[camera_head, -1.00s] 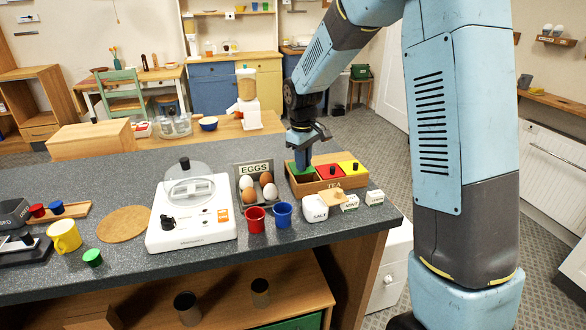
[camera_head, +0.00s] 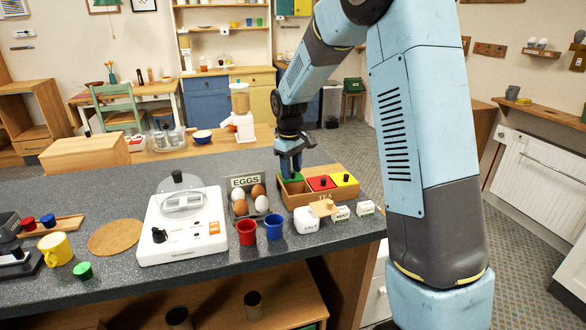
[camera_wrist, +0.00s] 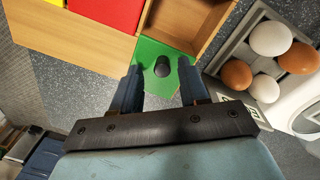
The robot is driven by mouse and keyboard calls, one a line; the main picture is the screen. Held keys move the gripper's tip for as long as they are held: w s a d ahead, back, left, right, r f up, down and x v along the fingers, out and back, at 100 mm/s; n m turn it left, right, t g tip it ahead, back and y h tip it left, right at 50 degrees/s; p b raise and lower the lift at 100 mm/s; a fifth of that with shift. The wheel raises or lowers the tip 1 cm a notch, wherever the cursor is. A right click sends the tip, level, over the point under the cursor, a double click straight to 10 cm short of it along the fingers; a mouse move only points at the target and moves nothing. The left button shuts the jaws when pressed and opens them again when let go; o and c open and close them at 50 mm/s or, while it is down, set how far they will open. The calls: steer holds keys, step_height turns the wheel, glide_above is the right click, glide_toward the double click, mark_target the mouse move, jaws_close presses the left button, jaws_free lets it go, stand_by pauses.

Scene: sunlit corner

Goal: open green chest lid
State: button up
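A wooden tea chest (camera_head: 309,196) stands near the right end of the counter, with a green lid (camera_head: 286,179), a red lid (camera_head: 321,183) and a yellow lid (camera_head: 344,179). In the wrist view the green lid (camera_wrist: 150,52) lies out of line with the red lid (camera_wrist: 110,10), and an open, empty-looking wooden compartment (camera_wrist: 184,22) shows beside it. My gripper (camera_head: 290,168) is over the green lid. In the wrist view my gripper (camera_wrist: 161,84) has its fingers spread apart, with the lid's black knob (camera_wrist: 162,66) between them; I see no finger touching the knob.
An egg rack (camera_head: 246,182) stands left of the chest. A red cup (camera_head: 246,232), a blue cup (camera_head: 274,226), a white salt pot (camera_head: 307,220) and small labelled blocks stand in front. A white appliance (camera_head: 184,226) is farther left.

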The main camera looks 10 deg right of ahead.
step_height(320, 180, up, 14)
steer(key=shift+s+a+f, duration=0.15)
steer(key=shift+s+a, duration=0.1)
steer(key=shift+a, duration=0.05)
stand_by(0.4)
steer(key=s+d+r+m+t, duration=0.1)
steer(key=s+d+r+m, duration=0.2)
steer(key=s, duration=0.6)
steer(key=s+d+r+m+t, duration=0.15)
steer(key=s+d+r, duration=0.3)
steer(key=s, duration=0.55)
steer(key=s+d+f+m+t, duration=0.1)
steer(key=s, duration=0.6)
steer(key=s+d+f+m+t, duration=0.1)
steer(key=s+f+m, duration=0.1)
steer(key=s, duration=0.6)
steer(key=shift+s+d+t, duration=0.3)
steer(key=shift+t, duration=0.05)
